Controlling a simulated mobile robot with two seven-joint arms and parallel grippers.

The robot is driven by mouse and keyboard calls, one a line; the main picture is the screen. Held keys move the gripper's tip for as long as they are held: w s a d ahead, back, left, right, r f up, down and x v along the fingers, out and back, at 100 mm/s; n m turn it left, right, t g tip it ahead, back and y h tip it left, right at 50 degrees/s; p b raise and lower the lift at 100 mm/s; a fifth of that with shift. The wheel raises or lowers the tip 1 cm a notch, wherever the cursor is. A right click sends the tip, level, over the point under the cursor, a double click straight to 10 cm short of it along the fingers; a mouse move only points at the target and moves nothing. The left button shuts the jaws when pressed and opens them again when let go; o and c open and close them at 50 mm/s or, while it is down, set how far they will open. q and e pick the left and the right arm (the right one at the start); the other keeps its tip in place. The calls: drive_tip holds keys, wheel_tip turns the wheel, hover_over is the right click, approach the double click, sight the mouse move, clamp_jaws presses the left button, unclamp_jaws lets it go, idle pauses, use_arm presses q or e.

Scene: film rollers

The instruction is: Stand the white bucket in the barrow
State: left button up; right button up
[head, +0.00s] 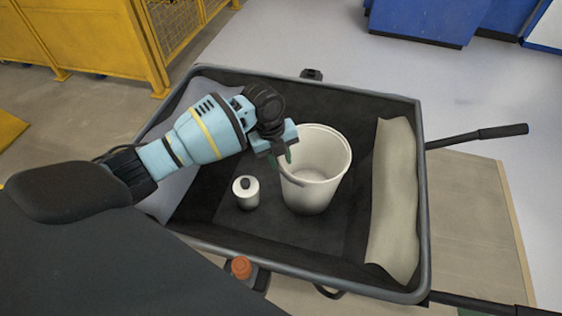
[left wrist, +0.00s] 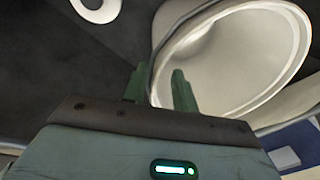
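The white bucket (head: 318,180) stands upright inside the black barrow (head: 300,243), right of its middle. My left gripper (head: 281,158) is at the bucket's left rim. In the left wrist view the bucket (left wrist: 235,60) fills the upper right, and the two green fingers of the left gripper (left wrist: 160,92) are spread apart. One finger is outside the bucket's wall and the other is over its mouth, with the rim between them. A gap shows between the fingers. The bucket's base is partly hidden by its own wall. My right gripper is not in view.
A small white canister (head: 246,192) with a dark top stands left of the bucket. A beige sack (head: 394,200) lies along the barrow's right side. An orange-capped item (head: 241,268) is at the front rim. A yellow cage (head: 95,40) stands behind left.

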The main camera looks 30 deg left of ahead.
use_arm(q)
wheel_tip(320, 180, up, 10)
drive_tip(key=a+p, duration=0.1)
drive_tip(key=p, duration=0.1)
drive_tip(key=shift+s+a+f, duration=0.25)
drive_tip(key=shift+s+a, duration=0.1)
